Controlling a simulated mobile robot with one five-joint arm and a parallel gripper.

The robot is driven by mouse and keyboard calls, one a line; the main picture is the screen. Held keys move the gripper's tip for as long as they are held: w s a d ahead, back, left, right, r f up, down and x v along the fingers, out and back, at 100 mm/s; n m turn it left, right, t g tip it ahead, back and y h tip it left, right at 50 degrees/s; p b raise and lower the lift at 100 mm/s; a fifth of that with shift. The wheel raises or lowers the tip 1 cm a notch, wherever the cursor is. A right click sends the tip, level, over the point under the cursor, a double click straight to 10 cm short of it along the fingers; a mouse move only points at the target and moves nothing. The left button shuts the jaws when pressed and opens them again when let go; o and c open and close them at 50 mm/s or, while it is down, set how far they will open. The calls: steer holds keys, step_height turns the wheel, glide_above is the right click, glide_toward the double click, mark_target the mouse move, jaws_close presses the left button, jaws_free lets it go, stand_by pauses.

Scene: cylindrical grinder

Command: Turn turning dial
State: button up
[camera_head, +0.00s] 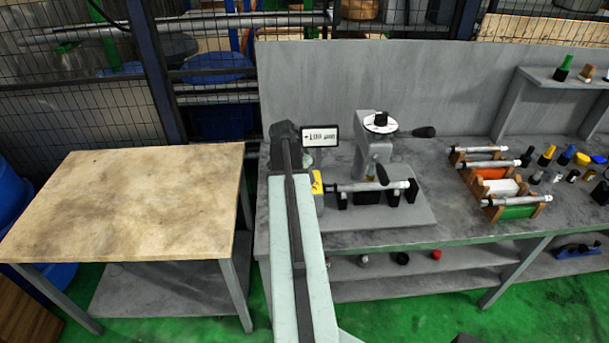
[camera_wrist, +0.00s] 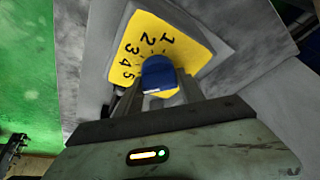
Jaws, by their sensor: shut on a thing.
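The turning dial (camera_wrist: 158,73) is a blue knob on a yellow plate (camera_wrist: 192,48) marked with the numbers 1 to 5, seen in the wrist view. My gripper (camera_wrist: 157,88) is shut on the blue dial, one finger on each side of it. The dial's pointer and exact setting cannot be made out. In the head view, a strip of the yellow plate (camera_head: 318,186) shows just right of my arm, on the left side of the grinder (camera_head: 375,150). My arm hides the dial and my gripper there.
A small display (camera_head: 320,136) stands above the dial area. A cylindrical workpiece (camera_head: 368,186) lies across the grinder. A rack (camera_head: 502,187) with several cylinders stands to the right on the grey bench. A bare wooden table (camera_head: 130,205) is at the left.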

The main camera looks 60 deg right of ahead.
stand_by(0.3)
steer(key=o, duration=1.3)
steer(key=p+v, duration=0.7)
steer(key=shift+a+r, duration=0.2)
steer(key=shift+r, duration=0.15)
steer(key=shift+w, duration=0.1)
